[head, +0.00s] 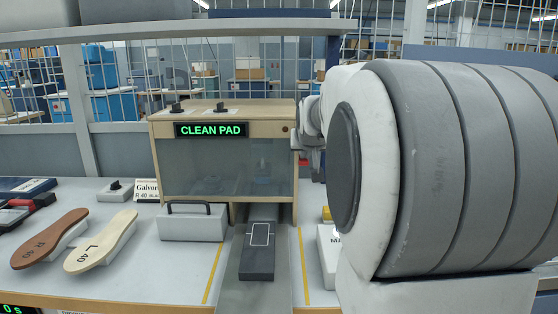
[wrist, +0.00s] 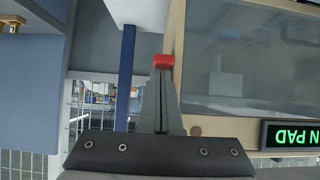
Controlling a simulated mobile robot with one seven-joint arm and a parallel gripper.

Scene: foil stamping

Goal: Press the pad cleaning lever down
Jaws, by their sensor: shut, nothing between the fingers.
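The machine (head: 170,160) is a wooden cabinet with a clear front and a lit CLEAN PAD sign (head: 211,129). The sign shows upside down in the wrist view (wrist: 292,135). A red lever end (wrist: 163,61) shows just beyond my fingertips in the wrist view. In the head view a small red patch shows at the cabinet's right side, below my gripper (head: 303,147), largely hidden by my arm. My gripper also shows in the wrist view (wrist: 163,78), its fingers shut and empty, pointing at the red end. I cannot tell whether they touch it.
A dark slide (head: 258,264) runs out in front of the cabinet. A grey handled block (head: 192,226) stands left of it. Brown (head: 45,240) and cream (head: 103,240) soles lie at left. A white box (head: 327,252) is partly hidden at right. A shelf beam (head: 150,31) crosses above.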

